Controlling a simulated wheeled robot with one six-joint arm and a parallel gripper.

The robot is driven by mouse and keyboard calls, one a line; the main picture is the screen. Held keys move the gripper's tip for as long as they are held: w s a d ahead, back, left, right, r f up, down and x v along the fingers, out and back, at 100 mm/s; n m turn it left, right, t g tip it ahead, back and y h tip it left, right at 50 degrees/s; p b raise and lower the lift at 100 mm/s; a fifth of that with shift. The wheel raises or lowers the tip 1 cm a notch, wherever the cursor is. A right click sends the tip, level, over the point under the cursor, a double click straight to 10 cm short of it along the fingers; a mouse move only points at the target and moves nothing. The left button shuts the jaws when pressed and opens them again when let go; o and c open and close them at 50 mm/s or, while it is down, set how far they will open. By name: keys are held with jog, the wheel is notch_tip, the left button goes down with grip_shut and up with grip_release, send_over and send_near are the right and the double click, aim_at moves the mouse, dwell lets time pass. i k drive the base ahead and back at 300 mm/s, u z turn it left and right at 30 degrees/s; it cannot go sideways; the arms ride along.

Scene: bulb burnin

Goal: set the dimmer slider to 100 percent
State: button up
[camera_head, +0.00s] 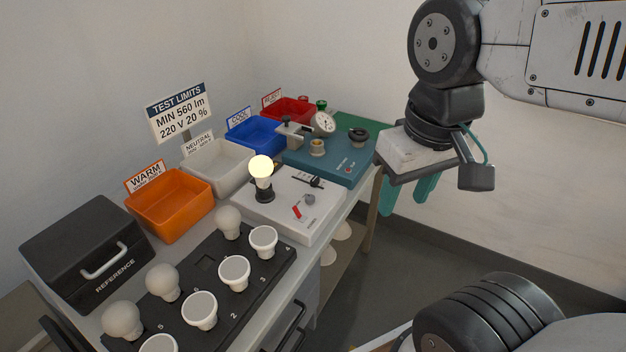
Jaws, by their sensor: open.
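The dimmer slider (315,181) looks like a small dark knob on a dark slot in the top of the white test box (285,222). It sits towards the right part of the slot; its exact setting is too small to read. A lit bulb (261,167) stands upright in a black socket on the same box, left of the slider. My gripper (408,196) has teal fingers, apart and pointing down. It is to the right of the box, beyond the bench edge, and touches nothing that I can see.
A red switch lever (296,211) and a grey knob (310,199) are on the box near the slider. A teal fixture (345,168) with a gauge stands behind. A black bulb tray (262,284), coloured bins and a black reference case (85,250) fill the bench. Open floor lies right.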

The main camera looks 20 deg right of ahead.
aim_at(314, 182)
jog(key=z, duration=2.1)
jog(key=i, duration=1.5)
jog(key=u, duration=3.3)
